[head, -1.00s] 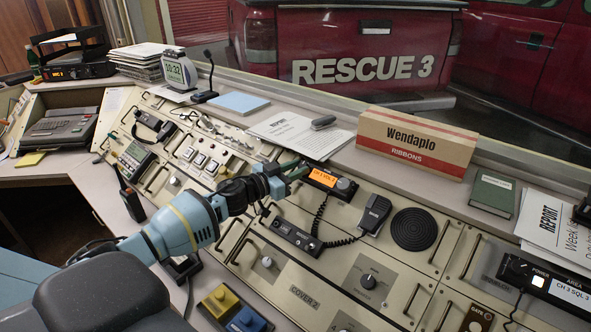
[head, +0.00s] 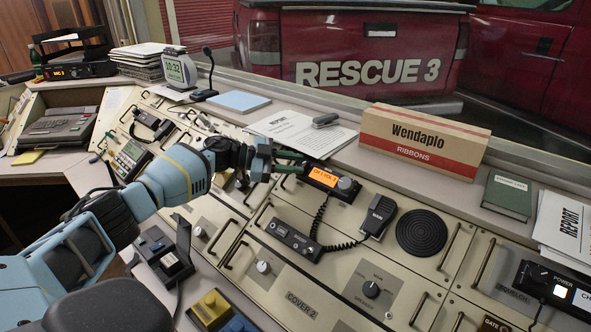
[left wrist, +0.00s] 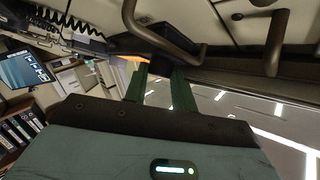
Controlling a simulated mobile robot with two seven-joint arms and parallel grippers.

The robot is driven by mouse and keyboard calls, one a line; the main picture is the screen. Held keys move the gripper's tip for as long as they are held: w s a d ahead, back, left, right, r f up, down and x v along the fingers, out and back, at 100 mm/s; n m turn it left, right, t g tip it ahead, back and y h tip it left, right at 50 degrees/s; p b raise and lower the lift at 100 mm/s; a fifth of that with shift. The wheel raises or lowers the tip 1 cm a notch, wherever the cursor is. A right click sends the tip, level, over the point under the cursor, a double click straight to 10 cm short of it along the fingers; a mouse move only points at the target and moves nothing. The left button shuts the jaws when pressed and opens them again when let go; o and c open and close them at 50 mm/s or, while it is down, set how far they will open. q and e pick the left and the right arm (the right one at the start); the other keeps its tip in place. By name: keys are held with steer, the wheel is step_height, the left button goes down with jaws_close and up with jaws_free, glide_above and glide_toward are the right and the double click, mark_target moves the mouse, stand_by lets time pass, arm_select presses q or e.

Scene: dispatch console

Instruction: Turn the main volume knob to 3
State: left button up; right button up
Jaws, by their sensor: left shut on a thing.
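The black radio (head: 331,184) with a lit orange display (head: 323,175) sits on the sloping console. The display shows a channel and a volume, the digits too small to be sure of. A large round knob (head: 347,186) is at its right end. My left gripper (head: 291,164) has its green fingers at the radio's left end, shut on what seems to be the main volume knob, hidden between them. In the left wrist view my left gripper (left wrist: 160,86) has its fingers against the dark radio body (left wrist: 158,42). My right gripper is not in view.
A pointer knob (head: 371,289) sits on a speaker panel to the lower right. A handset (head: 380,216) with a coiled cord and a round speaker grille (head: 421,232) lie right of the radio. Several bar handles stick up from the console. A ribbons box (head: 424,140) stands on the back ledge.

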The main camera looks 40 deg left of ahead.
arm_select(q)
steer(key=shift+w+m+g+b, duration=0.1)
steer(key=shift+m+g+b, duration=0.45)
steer(key=shift+m+g, duration=0.2)
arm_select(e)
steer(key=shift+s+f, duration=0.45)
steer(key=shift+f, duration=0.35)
arm_select(q)
steer(key=o, duration=1)
steer(key=shift+r, duration=0.1)
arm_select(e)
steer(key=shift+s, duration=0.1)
arm_select(q)
steer(key=shift+a, duration=0.1)
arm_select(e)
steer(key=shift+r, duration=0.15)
